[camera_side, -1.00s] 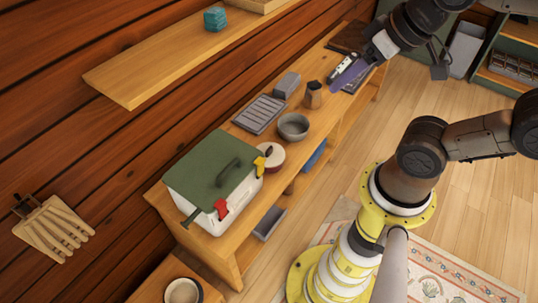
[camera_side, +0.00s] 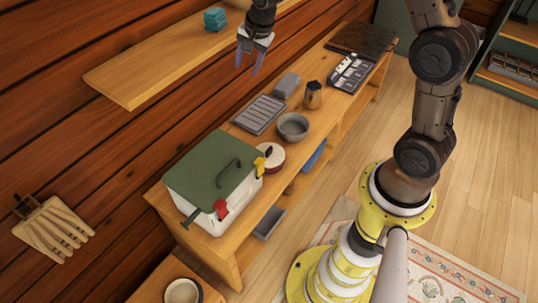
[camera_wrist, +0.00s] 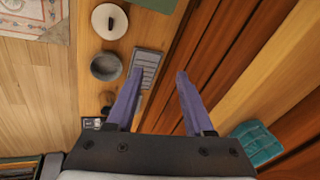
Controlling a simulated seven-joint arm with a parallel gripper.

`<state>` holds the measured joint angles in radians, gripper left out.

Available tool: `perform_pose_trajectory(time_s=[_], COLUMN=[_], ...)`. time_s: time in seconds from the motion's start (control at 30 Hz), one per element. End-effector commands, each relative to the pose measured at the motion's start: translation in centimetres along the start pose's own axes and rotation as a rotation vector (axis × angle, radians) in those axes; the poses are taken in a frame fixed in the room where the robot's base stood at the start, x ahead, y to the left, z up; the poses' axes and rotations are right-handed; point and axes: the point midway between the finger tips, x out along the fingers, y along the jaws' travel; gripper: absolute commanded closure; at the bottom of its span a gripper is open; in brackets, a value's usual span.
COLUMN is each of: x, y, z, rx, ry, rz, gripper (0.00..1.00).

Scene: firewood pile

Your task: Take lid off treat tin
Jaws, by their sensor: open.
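A small round tin (camera_side: 270,158) with a pale lid, a dark knob and a reddish side stands on the bench. I take it for the treat tin. It touches or nearly touches the cooler's right side in the side view. In the wrist view the tin (camera_wrist: 110,22) shows from above at the top left, lid on. My gripper (camera_side: 247,66) hangs high above the bench near the wooden wall, well apart from the tin. In the wrist view my gripper (camera_wrist: 160,73) has its purple fingers spread with nothing between them.
A white cooler with a green lid (camera_side: 205,165) stands on the bench's near end. A grey bowl (camera_side: 293,127), slatted grey tray (camera_side: 260,114), grey block (camera_side: 287,84) and moka pot (camera_side: 313,95) stand farther along. A wall shelf (camera_side: 150,75) bears a teal block (camera_side: 215,18).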

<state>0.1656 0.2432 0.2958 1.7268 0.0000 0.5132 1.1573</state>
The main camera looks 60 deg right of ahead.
Motion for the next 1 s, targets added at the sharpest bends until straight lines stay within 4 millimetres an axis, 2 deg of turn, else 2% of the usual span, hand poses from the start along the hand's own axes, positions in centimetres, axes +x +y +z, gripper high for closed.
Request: perform_pose_trajectory(time_s=[0.03, 0.1, 0.2, 0.3, 0.4, 0.5, 0.67, 1.0], x=[3.3, 7.1, 12.2, 16.2, 18.7, 20.0, 21.6, 27.1], y=[0.7, 1.8, 4.2, 7.0, 9.5, 11.2, 12.2, 14.1], z=[-0.5, -1.0, -1.2, -1.0, -0.6, -0.2, -0.1, 0.7], rx=[0.036, 0.079, 0.114, 0.132, 0.148, 0.157, 0.164, 0.162], ry=[-0.013, -0.027, -0.051, -0.078, -0.101, -0.116, -0.12, -0.119], rz=[0.043, 0.093, 0.168, 0.242, 0.3, 0.336, 0.348, 0.345], gripper=[0.47, 0.47, 0.47, 0.47, 0.47, 0.47, 0.47, 0.47])
